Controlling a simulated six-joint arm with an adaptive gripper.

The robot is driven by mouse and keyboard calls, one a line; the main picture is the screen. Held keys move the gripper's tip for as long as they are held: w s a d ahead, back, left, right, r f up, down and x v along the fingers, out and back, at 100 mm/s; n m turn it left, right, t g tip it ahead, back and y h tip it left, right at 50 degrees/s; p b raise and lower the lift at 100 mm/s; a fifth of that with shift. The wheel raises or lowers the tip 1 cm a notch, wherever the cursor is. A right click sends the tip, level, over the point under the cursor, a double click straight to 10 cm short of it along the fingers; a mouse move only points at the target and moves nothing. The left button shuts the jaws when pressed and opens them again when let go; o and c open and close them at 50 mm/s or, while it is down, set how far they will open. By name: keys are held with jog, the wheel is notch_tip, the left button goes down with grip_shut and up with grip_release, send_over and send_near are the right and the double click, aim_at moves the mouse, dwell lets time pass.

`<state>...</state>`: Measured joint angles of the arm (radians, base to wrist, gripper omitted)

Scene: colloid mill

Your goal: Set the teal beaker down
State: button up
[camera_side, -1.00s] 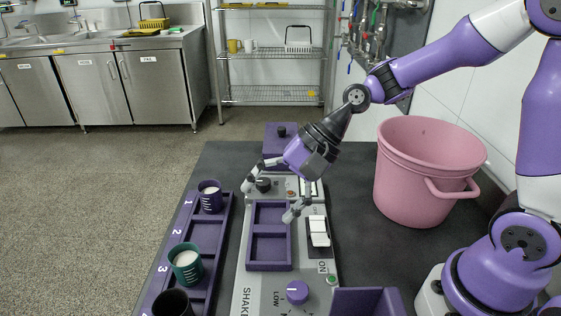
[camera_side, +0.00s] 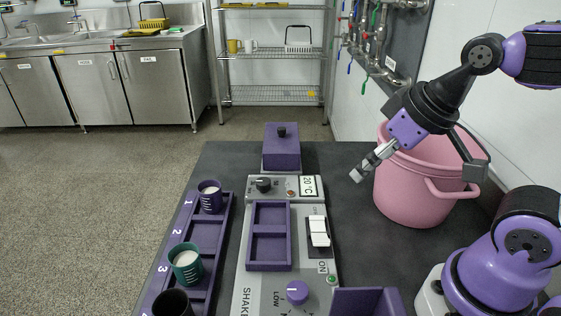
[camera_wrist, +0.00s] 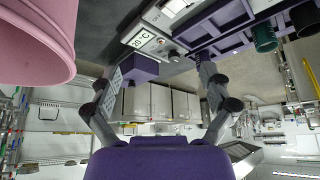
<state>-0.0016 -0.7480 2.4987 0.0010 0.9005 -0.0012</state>
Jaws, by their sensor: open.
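The teal beaker (camera_side: 186,263) stands upright in the purple numbered rack (camera_side: 207,236) at the left, near the mark 3, with pale contents inside. It also shows in the wrist view (camera_wrist: 264,38) at the upper right. My gripper (camera_side: 357,175) is raised at the right of the side view, in front of the pink bucket and well away from the beaker. In the wrist view my gripper (camera_wrist: 158,72) has its fingers spread wide with nothing between them.
A purple beaker (camera_side: 210,196) and a dark beaker (camera_side: 173,303) stand in the same rack. The shaker (camera_side: 285,285) with its empty purple tray (camera_side: 269,267) lies mid-table. The pink bucket (camera_side: 410,185) is at the right.

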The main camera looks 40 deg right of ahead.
jog(key=w+a+n+y, duration=0.1)
jog(key=w+a+n, duration=0.1)
jog(key=w+a, duration=0.3)
jog(key=n+g+y, duration=0.2)
jog(key=n, duration=0.2)
send_near(186, 259)
jog(key=shift+s+a+f+n, duration=0.15)
jog(key=shift+s+a+f, duration=0.15)
jog(key=shift+a, duration=0.25)
jog(key=shift+s+a+f+n, duration=0.15)
jog(key=shift+s+a+f, duration=0.05)
jog(key=shift+a+f, duration=0.25)
jog(key=x, duration=0.5)
jog(key=shift+w+f, duration=0.3)
jog(key=shift+f, duration=0.05)
jog(key=c, duration=1.4)
